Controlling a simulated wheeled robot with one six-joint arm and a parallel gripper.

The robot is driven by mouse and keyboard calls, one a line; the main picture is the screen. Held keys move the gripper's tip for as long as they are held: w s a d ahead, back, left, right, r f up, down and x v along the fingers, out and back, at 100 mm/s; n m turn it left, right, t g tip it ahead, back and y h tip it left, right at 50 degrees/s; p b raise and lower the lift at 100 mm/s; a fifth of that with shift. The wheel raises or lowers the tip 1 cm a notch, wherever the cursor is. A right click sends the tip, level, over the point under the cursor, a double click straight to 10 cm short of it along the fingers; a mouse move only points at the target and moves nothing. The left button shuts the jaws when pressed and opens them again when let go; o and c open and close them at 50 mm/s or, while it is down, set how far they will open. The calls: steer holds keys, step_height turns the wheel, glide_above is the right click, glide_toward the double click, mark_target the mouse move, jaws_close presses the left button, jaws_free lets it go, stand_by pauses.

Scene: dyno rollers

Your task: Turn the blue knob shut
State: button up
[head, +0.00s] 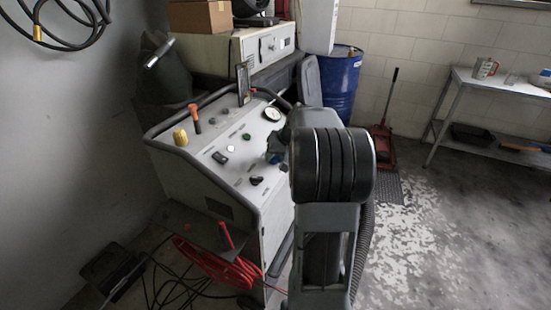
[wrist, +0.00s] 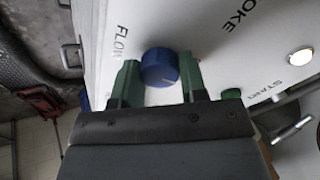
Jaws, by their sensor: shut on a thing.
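The blue knob (wrist: 160,67) is a round dial with a thin pale mark on its face, on the white panel beside the lettering FLOW. My gripper (wrist: 158,62) has one green finger on each side of it and is shut on it. The fingers cover part of its sides. In the head view a small patch of blue (head: 272,158) shows on the console, mostly hidden by my arm. My gripper there is largely behind my arm, so its fingertips are hard to make out.
The console panel (head: 205,152) carries a gauge (head: 271,114), a yellow knob (head: 180,137), an orange-handled lever (head: 196,118) and several small controls. A green knob (wrist: 231,93) sits right of my fingers. Red hose (head: 215,265) lies at the console's foot. Open floor is at right.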

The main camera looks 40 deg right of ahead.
stand_by(0.3)
steer(key=o, duration=0.9)
steer(key=p+v, duration=0.2)
steer(key=v, duration=1.1)
steer(key=shift+s+d+r, duration=0.15)
steer(key=shift+d+r, duration=0.05)
steer(key=shift+r, duration=0.15)
